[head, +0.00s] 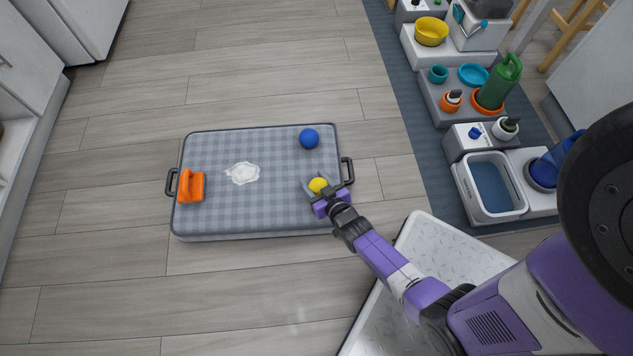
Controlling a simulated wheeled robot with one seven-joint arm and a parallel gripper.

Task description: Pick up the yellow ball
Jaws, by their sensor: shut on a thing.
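The yellow ball (318,185) shows between the fingers of my gripper (318,187), over the right part of a grey checked tray-like mat (270,205). My gripper is shut on the ball. The fingers and wrist cover part of it. I cannot tell whether the ball touches the mat or is just above it.
On the mat are a blue ball (309,138), a white spill-like patch (243,173) and an orange handled thing (190,186). Several bowls and bottles stand on grey and white blocks at the right, with a white tub (490,186). Wooden floor (110,270) around the mat is clear.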

